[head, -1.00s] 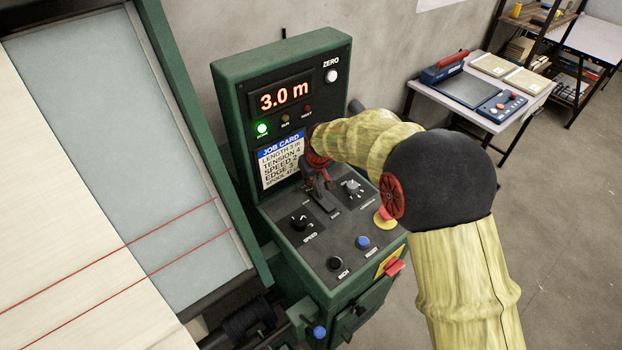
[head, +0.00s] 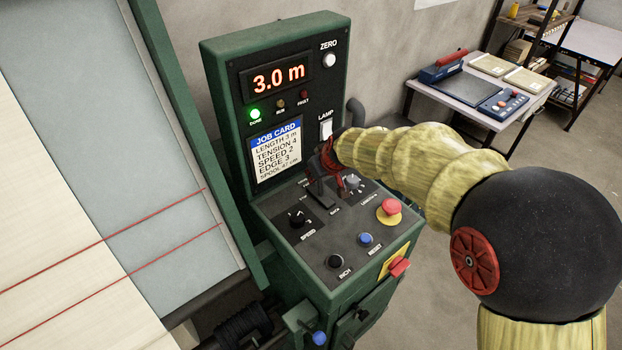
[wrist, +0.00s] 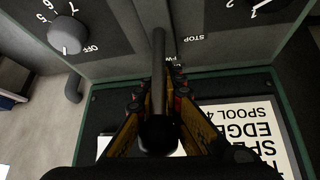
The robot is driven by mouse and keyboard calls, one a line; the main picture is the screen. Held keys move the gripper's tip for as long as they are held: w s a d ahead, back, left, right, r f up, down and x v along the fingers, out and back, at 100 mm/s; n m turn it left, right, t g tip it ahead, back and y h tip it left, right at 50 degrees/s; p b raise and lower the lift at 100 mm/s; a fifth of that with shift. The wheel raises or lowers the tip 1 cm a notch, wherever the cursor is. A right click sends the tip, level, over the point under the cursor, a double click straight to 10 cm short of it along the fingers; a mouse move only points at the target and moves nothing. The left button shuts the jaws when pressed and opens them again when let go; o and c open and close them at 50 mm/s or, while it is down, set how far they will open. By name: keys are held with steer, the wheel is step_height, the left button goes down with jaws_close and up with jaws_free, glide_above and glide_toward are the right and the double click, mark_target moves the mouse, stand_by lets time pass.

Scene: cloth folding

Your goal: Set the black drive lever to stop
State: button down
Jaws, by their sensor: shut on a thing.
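The black drive lever (head: 320,197) stands on the sloped panel of the green control console, partly hidden by my gripper in the head view. I cannot tell exactly which mark the lever points at.
Around the lever are the SPEED knob (head: 297,219), another knob (head: 352,181), a red emergency button (head: 390,208), a blue RESET button (head: 365,239) and the INCH button (head: 334,261). The display (head: 278,78) reads 3.0 m, with a green lamp (head: 255,114) lit. A cloth table lies left.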

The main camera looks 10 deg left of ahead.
steer(key=shift+w+r, duration=0.25)
steer(key=shift+r, duration=0.5)
steer(key=c, duration=2.3)
jaws_free()
steer(key=shift+d, duration=0.1)
steer(key=shift+c, duration=0.2)
steer(key=shift+o, duration=0.7)
steer(key=shift+s+d, duration=0.1)
steer(key=shift+s, duration=0.1)
steer(key=o, duration=0.3)
steer(key=shift+f, duration=0.25)
steer(key=v, duration=1.2)
steer(key=shift+s+f, duration=0.1)
